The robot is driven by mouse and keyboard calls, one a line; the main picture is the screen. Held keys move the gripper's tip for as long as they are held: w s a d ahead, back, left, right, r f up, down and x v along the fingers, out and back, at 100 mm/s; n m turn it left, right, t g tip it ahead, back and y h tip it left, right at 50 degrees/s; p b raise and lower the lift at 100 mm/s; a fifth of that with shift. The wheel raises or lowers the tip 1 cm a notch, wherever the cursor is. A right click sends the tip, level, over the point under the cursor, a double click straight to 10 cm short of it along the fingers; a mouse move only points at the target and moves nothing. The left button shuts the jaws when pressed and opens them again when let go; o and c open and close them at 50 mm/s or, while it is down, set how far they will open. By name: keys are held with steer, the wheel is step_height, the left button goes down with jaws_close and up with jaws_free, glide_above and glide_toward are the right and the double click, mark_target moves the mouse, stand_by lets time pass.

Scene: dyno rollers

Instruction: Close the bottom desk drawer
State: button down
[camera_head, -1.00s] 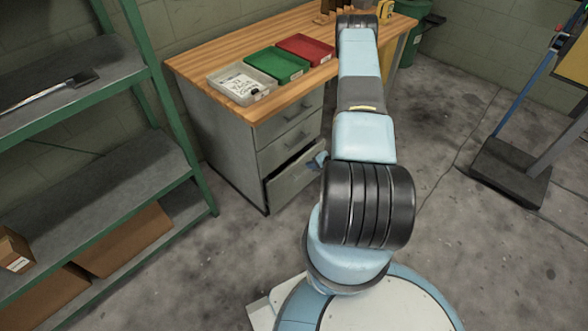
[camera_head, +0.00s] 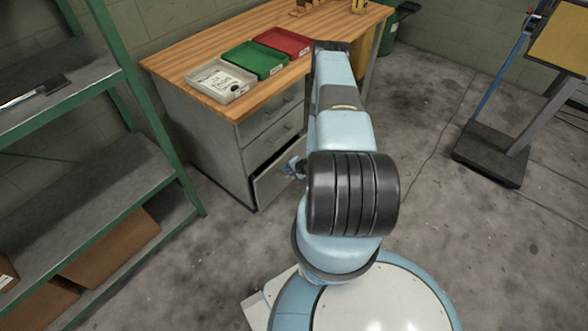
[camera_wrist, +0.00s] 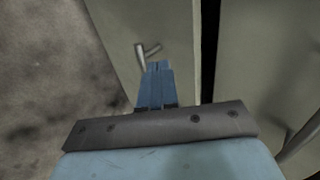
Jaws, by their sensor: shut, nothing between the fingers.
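The desk (camera_head: 200,119) has a grey drawer cabinet under a wooden top. Its bottom drawer (camera_head: 272,184) stands partly out, with a dark gap along its upper edge. In the wrist view the bottom drawer's front (camera_wrist: 120,35) fills the middle, with its bar handle (camera_wrist: 147,50) just beyond my fingertips. My gripper (camera_wrist: 158,68) is shut and empty, its blue fingers together and pointing at the drawer front near the handle. I cannot tell whether they touch it. In the head view my gripper (camera_head: 293,167) shows small beside the drawer, partly hidden by my arm.
The drawers above (camera_head: 270,142) look closed. Clear, green and red trays (camera_head: 255,61) sit on the desktop. A green metal shelf (camera_head: 165,150) stands at left, and a dark-based stand (camera_head: 490,155) at right. The floor around the drawer is open.

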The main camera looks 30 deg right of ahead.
mark_target(275, 161)
steer(key=shift+w+a+r, duration=0.1)
steer(key=shift+w+a, duration=0.2)
steer(key=shift+w, duration=0.55)
steer(key=shift+w+a, duration=0.25)
steer(key=shift+w, duration=0.55)
steer(key=w, duration=0.1)
steer(key=w+a, duration=0.1)
steer(key=w, duration=0.2)
steer(key=shift+a, duration=0.25)
steer(key=shift+w+a+r, duration=0.1)
steer(key=shift+w+r, duration=0.1)
steer(key=shift+w, duration=0.2)
steer(key=shift+s+f, duration=0.1)
steer(key=shift+s, duration=0.35)
steer(key=s, duration=0.1)
steer(key=s+d, duration=0.1)
steer(key=s, duration=0.1)
steer(key=s+d, duration=0.1)
steer(key=shift+s+r, duration=0.15)
steer(key=shift+r, duration=0.15)
steer(key=v, duration=0.9)
